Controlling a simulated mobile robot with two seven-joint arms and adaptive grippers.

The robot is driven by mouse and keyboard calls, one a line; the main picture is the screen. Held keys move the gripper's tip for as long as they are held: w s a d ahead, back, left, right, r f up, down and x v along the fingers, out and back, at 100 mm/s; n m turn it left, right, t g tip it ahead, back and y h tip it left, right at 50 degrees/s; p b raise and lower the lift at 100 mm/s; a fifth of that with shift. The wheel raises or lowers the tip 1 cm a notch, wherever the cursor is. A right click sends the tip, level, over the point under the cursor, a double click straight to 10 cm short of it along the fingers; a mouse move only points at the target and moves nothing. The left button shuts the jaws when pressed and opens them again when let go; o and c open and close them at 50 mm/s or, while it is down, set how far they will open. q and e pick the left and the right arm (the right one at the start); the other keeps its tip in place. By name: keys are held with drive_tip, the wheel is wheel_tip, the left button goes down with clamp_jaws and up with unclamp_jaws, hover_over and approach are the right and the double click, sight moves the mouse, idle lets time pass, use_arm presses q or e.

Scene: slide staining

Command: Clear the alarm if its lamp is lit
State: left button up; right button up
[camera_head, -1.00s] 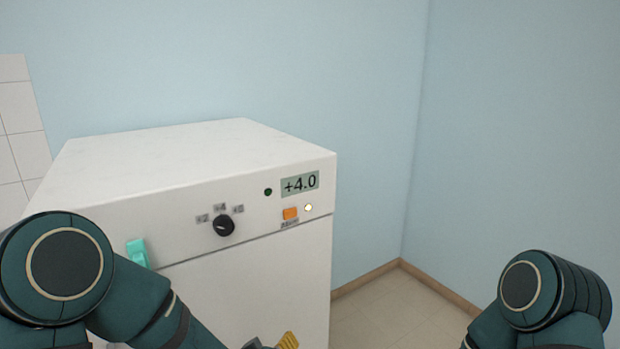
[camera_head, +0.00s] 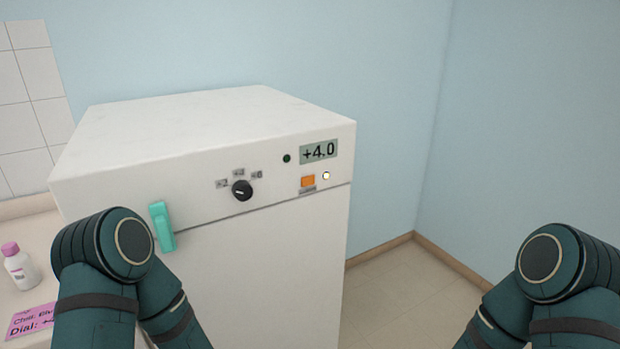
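A white fridge-like unit (camera_head: 200,120) stands in front of me. Its front panel carries an orange button (camera_head: 308,181) with a small label under it. A dark green round lamp (camera_head: 287,158) looks unlit. The display (camera_head: 318,151) reads +4.0. A black dial (camera_head: 242,190) sits left of the button, among several small labels. Both my arms show at the bottom, left and right, but neither gripper is in view.
A teal handle (camera_head: 162,227) sticks out of the unit's front at the left. A bottle with a pink cap (camera_head: 20,268) and a pink note (camera_head: 32,322) are on the counter at far left. Floor (camera_head: 385,285) is clear right of the unit.

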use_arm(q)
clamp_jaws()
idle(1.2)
